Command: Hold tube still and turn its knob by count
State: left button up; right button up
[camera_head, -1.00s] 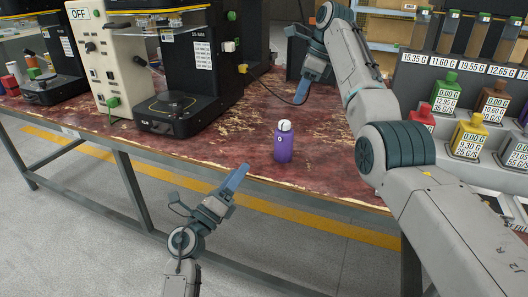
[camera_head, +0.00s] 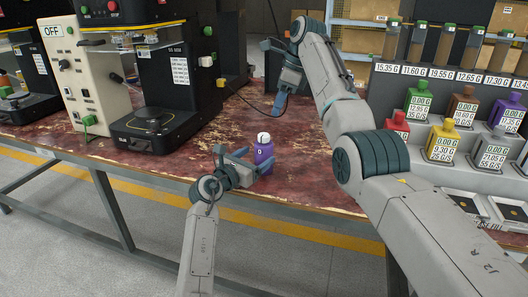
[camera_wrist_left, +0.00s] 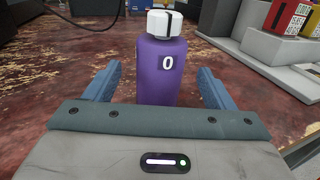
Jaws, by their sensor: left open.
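The purple tube (camera_head: 264,152) stands upright near the front edge of the worn red table. Its white knob (camera_head: 263,138) has a dark line on top, and a label on the body reads 0. In the left wrist view the tube (camera_wrist_left: 162,80) and knob (camera_wrist_left: 166,22) are centred between the fingers, with a gap on each side. My left gripper (camera_head: 256,162) is open at the tube, low on its body and not closed on it. My right gripper (camera_head: 279,108) hangs over the table behind the tube, apart from it; its finger opening is not clear.
A black seaming machine (camera_head: 150,120) and a cream control box marked OFF (camera_head: 82,75) stand left of the tube. A rack with coloured bottles (camera_head: 440,140) stands at the right. A dark cable crosses the table behind the tube. Bare tabletop surrounds the tube.

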aim_at(267, 149)
pick_arm(q)
jog(key=shift+x, duration=3.15)
